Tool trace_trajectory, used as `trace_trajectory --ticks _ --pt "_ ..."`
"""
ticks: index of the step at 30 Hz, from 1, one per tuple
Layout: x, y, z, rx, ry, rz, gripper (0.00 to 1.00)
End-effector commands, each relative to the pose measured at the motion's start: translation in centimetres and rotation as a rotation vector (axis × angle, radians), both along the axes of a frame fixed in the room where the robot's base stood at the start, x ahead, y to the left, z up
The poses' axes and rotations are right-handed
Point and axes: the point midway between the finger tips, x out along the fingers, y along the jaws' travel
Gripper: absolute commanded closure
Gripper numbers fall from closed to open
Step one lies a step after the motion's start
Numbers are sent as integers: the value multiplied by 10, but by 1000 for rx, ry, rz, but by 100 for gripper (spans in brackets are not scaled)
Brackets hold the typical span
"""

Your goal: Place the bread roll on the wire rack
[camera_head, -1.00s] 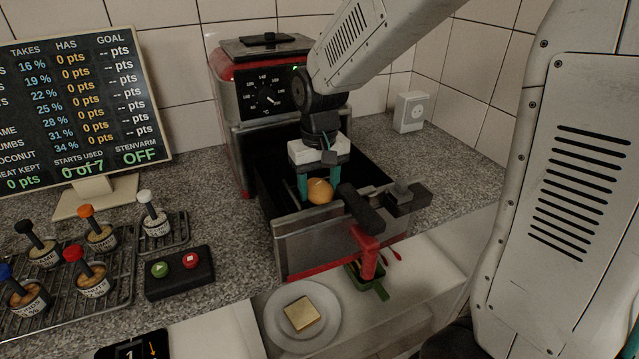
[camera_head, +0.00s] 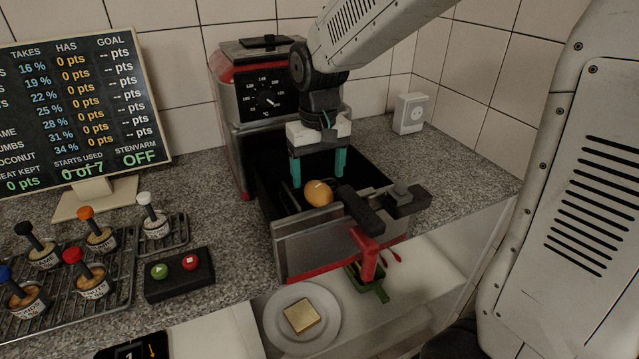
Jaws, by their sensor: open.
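The bread roll (camera_head: 318,192) is round and golden brown with a pale mark on top. It sits in the pulled-out drawer (camera_head: 300,250) of the red and steel cooker, near the front wall. My gripper (camera_head: 318,178) is open and empty, just above and behind the roll, its teal fingers spread wider than the roll. Dark bars show beside the roll inside the drawer, but I cannot tell what it rests on. A wire rack (camera_head: 128,262) on the counter at left holds several small jars with coloured knobs. A smaller wire rack (camera_head: 180,240) holds the white-knobbed jar.
The cooker (camera_head: 228,110) stands against the tiled wall. The drawer's dark handle (camera_head: 362,210) sticks out in front. A plate (camera_head: 330,335) with a bread slice (camera_head: 301,315) is below. A black button box (camera_head: 178,278) and a scoreboard (camera_head: 80,110) stand at left.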

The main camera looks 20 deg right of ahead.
Motion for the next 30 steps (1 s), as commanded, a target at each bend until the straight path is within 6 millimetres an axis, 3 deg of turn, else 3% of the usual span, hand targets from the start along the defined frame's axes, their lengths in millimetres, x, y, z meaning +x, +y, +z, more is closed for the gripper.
trace_trajectory --ticks 3,9,17,20,23,30 --pt "1 0 28 0 -5 0 25" --pt "1 0 63 -1 -2 0 25" --pt "-1 -1 80 -1 0 0 25" --pt "-10 -2 83 -1 -4 -1 25" --pt "-36 -7 90 -1 -20 -2 25" --pt "-142 -22 93 -3 -71 -5 25"
